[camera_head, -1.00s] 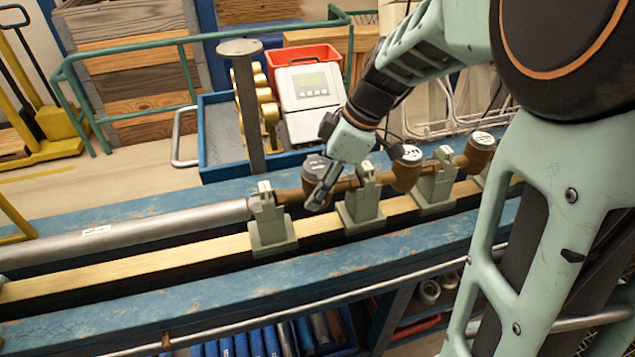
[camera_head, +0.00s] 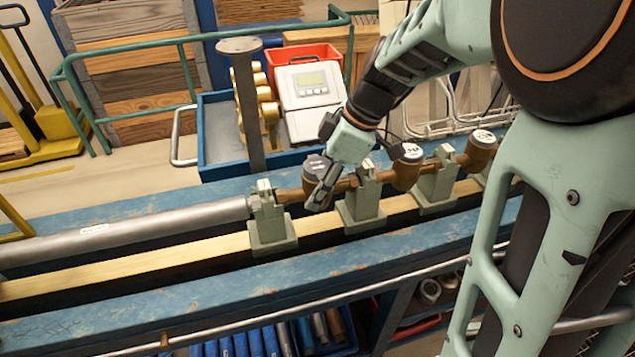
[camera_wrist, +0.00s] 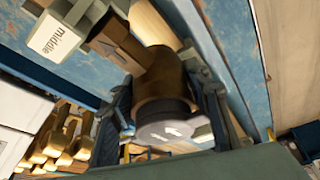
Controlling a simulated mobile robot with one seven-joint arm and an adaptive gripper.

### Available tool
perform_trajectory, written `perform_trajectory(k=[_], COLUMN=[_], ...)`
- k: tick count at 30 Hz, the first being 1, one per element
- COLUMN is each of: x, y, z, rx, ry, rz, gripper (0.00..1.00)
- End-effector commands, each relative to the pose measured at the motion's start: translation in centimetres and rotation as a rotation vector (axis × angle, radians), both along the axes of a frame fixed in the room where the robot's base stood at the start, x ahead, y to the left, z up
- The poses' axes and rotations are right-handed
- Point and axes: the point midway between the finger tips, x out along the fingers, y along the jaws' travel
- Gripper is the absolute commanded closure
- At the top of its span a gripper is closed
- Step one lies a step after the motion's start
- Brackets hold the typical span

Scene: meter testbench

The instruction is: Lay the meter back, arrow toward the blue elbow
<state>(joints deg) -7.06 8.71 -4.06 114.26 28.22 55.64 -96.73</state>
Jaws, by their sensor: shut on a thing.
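The meter is a brass body with a round dark-grey cap. In the head view the meter (camera_head: 314,165) sits in the pipe line between two grey-green supports, partly hidden by my gripper (camera_head: 321,197). In the wrist view the meter (camera_wrist: 160,83) fills the middle, and white arrow marks show on its cap. My gripper (camera_wrist: 165,98) is shut on it, one dark finger on each side. A grey support labelled "middle" (camera_wrist: 56,38) stands beside its brass end. I cannot make out a blue elbow in either view.
Other brass meters (camera_head: 407,172) stand further right along the blue bench (camera_head: 130,318). A silver pipe (camera_head: 150,225) runs left from the nearest support (camera_head: 271,230). Behind stand a post (camera_head: 247,110), a blue tray (camera_head: 222,172) with brass parts, and a white display unit (camera_head: 309,95).

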Motion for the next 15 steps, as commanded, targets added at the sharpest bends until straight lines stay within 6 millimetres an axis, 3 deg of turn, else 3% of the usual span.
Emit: perform_trajectory(k=[9, 10, 15], x=[0.08, 0.08, 0.05], y=[0.02, 0.03, 0.02], z=[0.04, 0.03, -0.02], rx=[0.001, 0.001, 0.001], ry=[-0.003, -0.003, -0.002], rz=[0.000, 0.000, -0.001], gripper=[1.00, 0.54, 0.36])
